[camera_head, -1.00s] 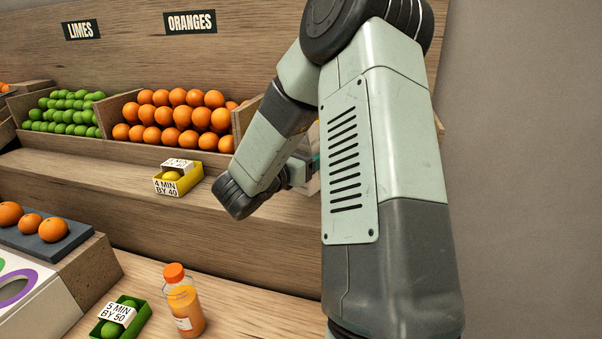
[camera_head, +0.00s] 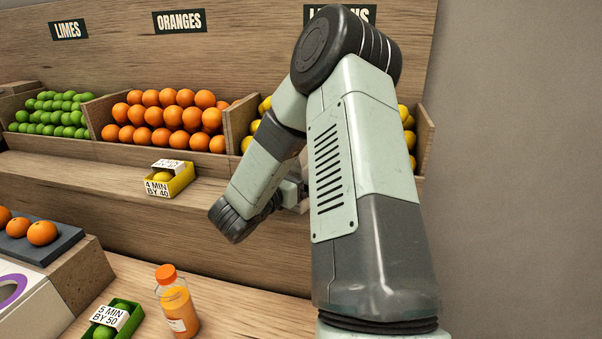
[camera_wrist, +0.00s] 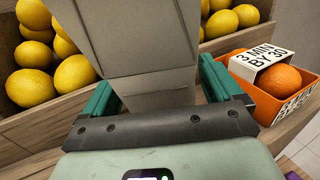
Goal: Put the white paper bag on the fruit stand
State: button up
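The white paper bag (camera_wrist: 140,45) looks pale grey in the wrist view. It fills the gap between the green fingers of my gripper (camera_wrist: 158,92), which is shut on it. Its far end runs out of the top of the view. In the head view my arm hides the gripper and most or all of the bag. My gripper is at the right part of the stand, before the lemons (camera_wrist: 65,75). Whether the bag touches the ledge is unclear.
A yellow box (camera_head: 169,179) stands on the ledge left of my arm. An orange box with an orange (camera_wrist: 280,80) is close to the right finger. An orange juice bottle (camera_head: 178,305) and a green lime box (camera_head: 113,320) stand on the lower counter.

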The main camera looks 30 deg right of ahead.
jog(key=shift+a+r, duration=0.15)
jog(key=shift+a, duration=0.05)
jog(key=v, duration=1.1)
jog(key=shift+s+a, duration=0.2)
jog(key=shift+a, duration=0.1)
